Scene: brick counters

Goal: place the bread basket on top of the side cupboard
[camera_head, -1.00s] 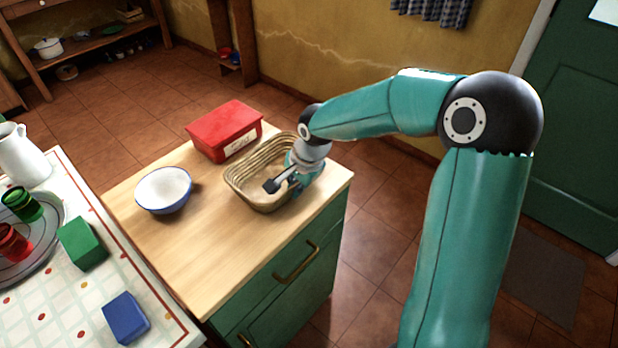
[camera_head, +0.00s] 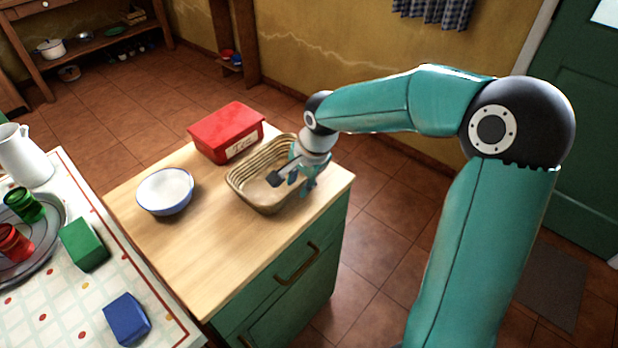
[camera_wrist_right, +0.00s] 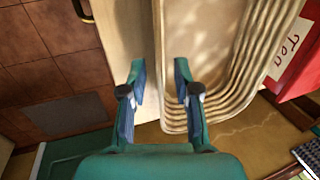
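The oval wicker bread basket (camera_head: 262,200) stands upright on the wooden top of the green side cupboard (camera_head: 215,265), near its right edge. My right gripper (camera_head: 292,184) is at the basket's right-hand wall. In the right wrist view the basket (camera_wrist_right: 205,60) shows its long rim, and my right gripper (camera_wrist_right: 160,85) has its two fingers apart, one on each side of that wall. I see a gap between the fingers and the wall. The gripper hides part of the basket's right end in the head view. My left gripper is not in view.
A red tea box (camera_head: 226,133) stands close behind the basket. A white bowl with a blue rim (camera_head: 165,191) stands to its left. The cupboard's front top is clear. A table at left holds a white jug (camera_head: 22,155), cups on a tray, a green block and a blue block.

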